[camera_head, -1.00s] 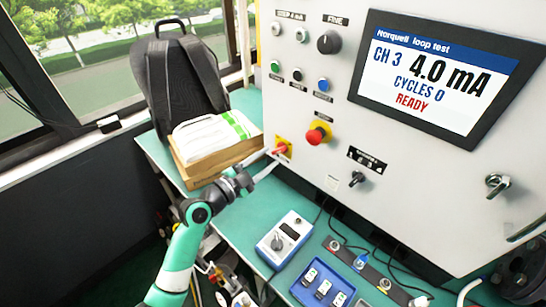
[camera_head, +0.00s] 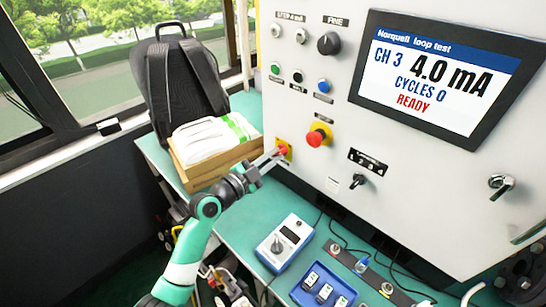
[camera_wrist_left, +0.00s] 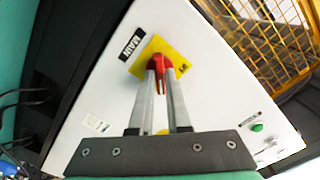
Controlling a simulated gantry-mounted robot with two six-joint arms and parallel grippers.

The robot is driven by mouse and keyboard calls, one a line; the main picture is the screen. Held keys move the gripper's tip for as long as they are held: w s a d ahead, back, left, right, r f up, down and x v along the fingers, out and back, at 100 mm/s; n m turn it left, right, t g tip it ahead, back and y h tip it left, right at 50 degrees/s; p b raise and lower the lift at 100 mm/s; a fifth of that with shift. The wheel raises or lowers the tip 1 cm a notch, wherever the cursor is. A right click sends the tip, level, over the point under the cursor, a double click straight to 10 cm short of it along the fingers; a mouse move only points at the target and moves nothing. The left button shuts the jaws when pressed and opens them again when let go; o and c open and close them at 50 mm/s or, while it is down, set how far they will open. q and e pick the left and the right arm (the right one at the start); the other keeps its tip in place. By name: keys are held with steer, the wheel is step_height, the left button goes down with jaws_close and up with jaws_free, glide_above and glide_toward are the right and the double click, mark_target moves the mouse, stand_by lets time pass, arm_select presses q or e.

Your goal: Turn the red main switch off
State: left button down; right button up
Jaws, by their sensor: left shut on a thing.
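The red main switch (camera_head: 283,150) sits on a yellow plate at the lower left of the white panel. It also shows in the left wrist view (camera_wrist_left: 159,63), on the yellow plate (camera_wrist_left: 176,55) beside a black MAIN label (camera_wrist_left: 131,44). My left gripper (camera_head: 272,155) reaches it from the left. In the left wrist view its two fingers (camera_wrist_left: 160,80) are shut on the red handle, one on each side. The fingers partly hide the handle and plate. My right gripper is not in view.
A red emergency button (camera_head: 317,136) on a yellow base and a black selector (camera_head: 357,180) are to the right on the panel (camera_head: 430,190). A box with white cloths (camera_head: 207,140) and a backpack stand left. A blue meter (camera_head: 285,242) lies on the green bench.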

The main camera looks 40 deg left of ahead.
arm_select(q)
steer(key=shift+n, duration=0.4)
steer(key=n, duration=0.3)
steer(key=shift+a+n+p, duration=0.1)
steer(key=shift+n+p, duration=2)
steer(key=shift+n, duration=5)
steer(key=c, duration=0.9)
jaws_free()
steer(key=shift+s, duration=0.1)
